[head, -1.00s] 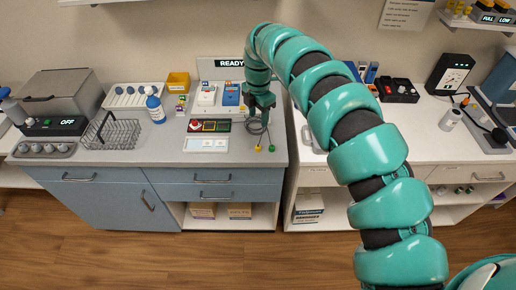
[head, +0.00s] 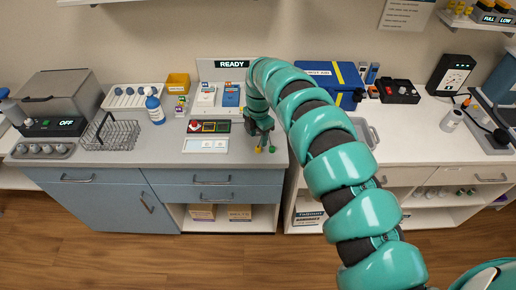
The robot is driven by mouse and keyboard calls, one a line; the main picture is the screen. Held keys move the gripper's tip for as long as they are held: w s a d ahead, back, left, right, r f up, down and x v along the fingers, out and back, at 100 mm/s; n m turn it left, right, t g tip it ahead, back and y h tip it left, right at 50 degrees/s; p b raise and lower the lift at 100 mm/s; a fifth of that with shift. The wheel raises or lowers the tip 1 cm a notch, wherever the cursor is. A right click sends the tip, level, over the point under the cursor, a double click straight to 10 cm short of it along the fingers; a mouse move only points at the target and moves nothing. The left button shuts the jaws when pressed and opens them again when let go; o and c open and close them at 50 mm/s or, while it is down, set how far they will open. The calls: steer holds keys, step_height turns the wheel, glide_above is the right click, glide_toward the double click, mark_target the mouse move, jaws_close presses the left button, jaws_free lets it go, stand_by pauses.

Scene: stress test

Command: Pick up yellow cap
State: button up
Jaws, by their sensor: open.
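Two small coloured ends lie on the grey counter near its right edge. The left one, a yellow cap (head: 258,150), looks yellow, and the right one, a green end (head: 271,150), looks greenish. They are very small here, so their exact shape is unclear. My gripper (head: 264,140) hangs from the teal arm just above and behind them, pointing down. It is open, and nothing shows between its fingers. I cannot tell whether it touches the caps. The grey cable seen earlier is mostly hidden behind my gripper.
A panel with a red button (head: 195,126) and a white tray (head: 206,146) lie left of my gripper. A READY panel (head: 231,64) stands behind. A blue case (head: 318,70) and a grey bin (head: 369,134) are to the right. A wire basket (head: 110,134) stands farther left.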

mark_target(258, 147)
steer(key=shift+s+a+f+p, duration=0.1)
steer(key=shift+s+f+p, duration=0.05)
steer(key=shift+f+p, duration=1.15)
steer(key=shift+f, duration=1.2)
steer(key=c, duration=0.9)
